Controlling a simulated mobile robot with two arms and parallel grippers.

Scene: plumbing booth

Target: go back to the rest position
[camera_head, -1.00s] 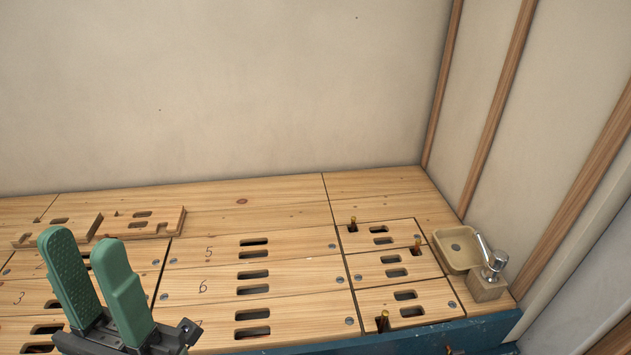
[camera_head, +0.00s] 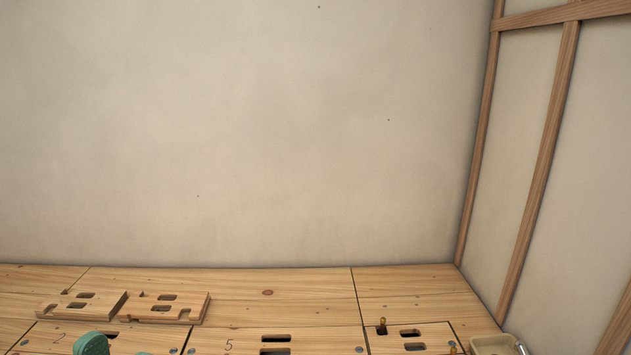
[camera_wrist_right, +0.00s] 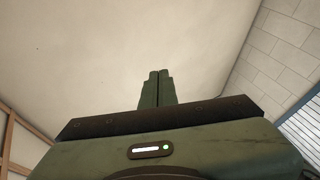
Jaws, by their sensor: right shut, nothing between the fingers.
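My right gripper (camera_wrist_right: 158,74) shows in the right wrist view with its two green fingers together and nothing between them. It points up toward a plain pale surface.
A wooden bench (camera_head: 310,285) with slotted panels runs along the bottom of the head view. Two loose slotted boards (camera_head: 195,309) lie at its left. A beige basin (camera_head: 492,344) is at the right corner. The wall (camera_head: 250,130) behind is bare.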

